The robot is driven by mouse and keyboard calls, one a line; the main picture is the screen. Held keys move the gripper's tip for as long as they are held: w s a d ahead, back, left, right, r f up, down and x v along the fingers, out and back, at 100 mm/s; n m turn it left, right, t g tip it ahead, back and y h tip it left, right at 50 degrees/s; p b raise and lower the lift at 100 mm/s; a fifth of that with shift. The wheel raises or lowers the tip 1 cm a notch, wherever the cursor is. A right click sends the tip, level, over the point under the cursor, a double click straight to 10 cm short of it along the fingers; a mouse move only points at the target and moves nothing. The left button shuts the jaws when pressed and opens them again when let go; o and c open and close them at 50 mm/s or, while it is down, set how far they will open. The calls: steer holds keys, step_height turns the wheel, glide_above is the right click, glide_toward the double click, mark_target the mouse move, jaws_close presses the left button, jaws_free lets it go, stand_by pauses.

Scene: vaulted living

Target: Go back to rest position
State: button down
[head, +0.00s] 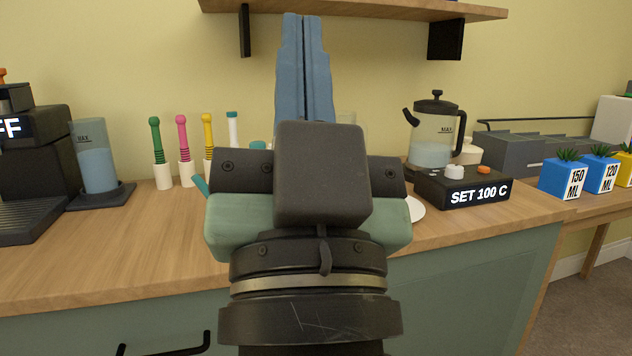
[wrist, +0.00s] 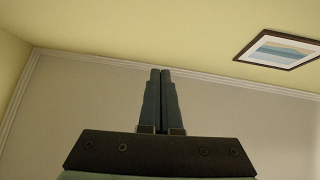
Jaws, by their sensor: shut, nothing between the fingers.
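My gripper (head: 304,18) is raised in the middle of the head view, its blue-grey fingers pointing up and pressed together. It is shut and empty. It stands in front of the wooden counter and the yellow wall, with the fingertips at about the height of the wall shelf in the picture. In the wrist view the shut fingers (wrist: 160,74) point toward the ceiling and upper wall, with nothing between them. My gripper and wrist hide the middle of the counter, including most of a white plate (head: 416,209).
The wooden counter (head: 120,240) holds a coffee machine (head: 40,150), a water container (head: 97,160), several coloured-handled tools (head: 181,140) in white holders, and a glass kettle (head: 435,135) by a "SET 100 C" base (head: 475,193). Blue labelled pots (head: 562,178) stand right. A shelf (head: 370,8) hangs above.

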step_height(320, 180, up, 41)
steer(key=s+h+p, duration=0.1)
steer(key=s+p, duration=0.1)
steer(key=p, duration=3.5)
steer(key=shift+d+n+t+p, duration=0.4)
